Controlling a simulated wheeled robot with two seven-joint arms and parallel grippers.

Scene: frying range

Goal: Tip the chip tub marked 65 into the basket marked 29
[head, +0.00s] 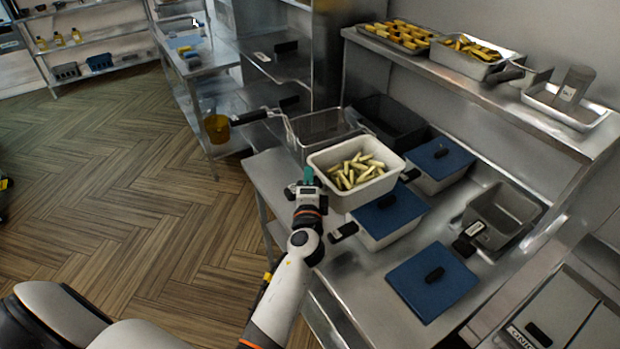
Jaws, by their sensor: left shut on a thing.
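A white chip tub (328,165) full of pale yellow chips (357,171) is roughly level and upright. My left gripper (308,187) is shut on the tub's near left side. The tub appears raised above the metal counter, in front of a wire basket (318,128). The basket stands just behind it, with a dark handle reaching left, and its near part is partly hidden by the tub. No number can be read on the tub or the basket. My right gripper is out of view.
A black container (388,122) is beside the basket. A grey open pan (503,212) and a loose blue lid (432,282) lie farther right. A shelf (470,88) overhangs the back.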

